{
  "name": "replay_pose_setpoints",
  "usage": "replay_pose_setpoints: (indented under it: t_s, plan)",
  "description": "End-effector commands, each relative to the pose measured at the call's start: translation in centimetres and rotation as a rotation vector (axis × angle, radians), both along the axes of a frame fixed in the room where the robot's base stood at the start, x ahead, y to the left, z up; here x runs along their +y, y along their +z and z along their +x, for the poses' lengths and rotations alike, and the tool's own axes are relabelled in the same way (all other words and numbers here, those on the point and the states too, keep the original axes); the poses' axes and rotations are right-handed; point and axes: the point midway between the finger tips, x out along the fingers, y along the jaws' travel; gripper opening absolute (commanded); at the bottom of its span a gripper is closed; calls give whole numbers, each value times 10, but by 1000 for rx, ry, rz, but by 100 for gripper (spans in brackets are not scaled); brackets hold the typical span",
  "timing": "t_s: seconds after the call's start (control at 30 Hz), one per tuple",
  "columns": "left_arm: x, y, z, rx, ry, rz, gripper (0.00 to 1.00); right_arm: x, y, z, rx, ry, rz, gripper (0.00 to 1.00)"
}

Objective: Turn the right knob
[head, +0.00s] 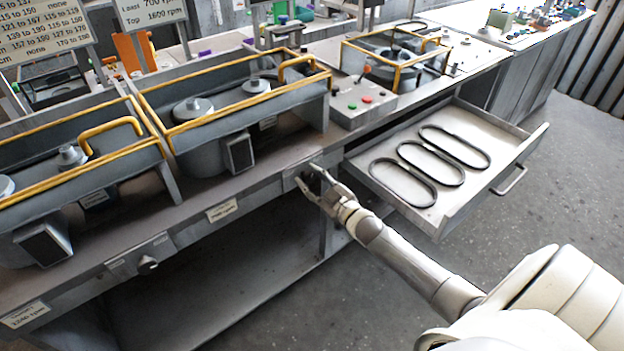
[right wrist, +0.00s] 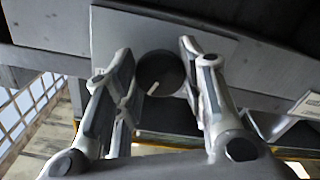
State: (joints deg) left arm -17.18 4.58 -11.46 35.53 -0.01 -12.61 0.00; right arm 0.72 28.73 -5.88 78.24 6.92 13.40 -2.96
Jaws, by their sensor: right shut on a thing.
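The right knob is a round dark knob (right wrist: 160,73) with a white pointer line, seen in the right wrist view on a grey metal plate. In the head view it is mostly hidden behind my right gripper (head: 312,184), at the bench's front edge left of the open drawer. In the right wrist view my right gripper (right wrist: 158,85) has its fingers on both sides of the knob, shut on it. The white line is tilted in that view. Another knob (head: 147,264) sits on the front edge further left. My left gripper is not in view.
An open drawer (head: 448,215) with several black belts sticks out right of my right gripper, its handle (head: 510,180) facing outward. Yellow-railed housings (head: 235,100) stand on the bench. A control box (head: 352,112) with buttons stands behind the drawer. The floor in front is clear.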

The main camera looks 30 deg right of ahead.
Motion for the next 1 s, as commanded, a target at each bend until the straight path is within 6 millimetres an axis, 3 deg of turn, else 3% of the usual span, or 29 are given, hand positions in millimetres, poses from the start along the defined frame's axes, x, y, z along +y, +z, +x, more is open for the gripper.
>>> replay_pose_setpoints:
  t_s: [0.43, 1.0]
  plan:
    - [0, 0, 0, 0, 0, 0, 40, 0, -1, 0, -20, 0, -263, 14]
    - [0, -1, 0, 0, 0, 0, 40, 0, -1, 0, -24, 1, -316, 14]
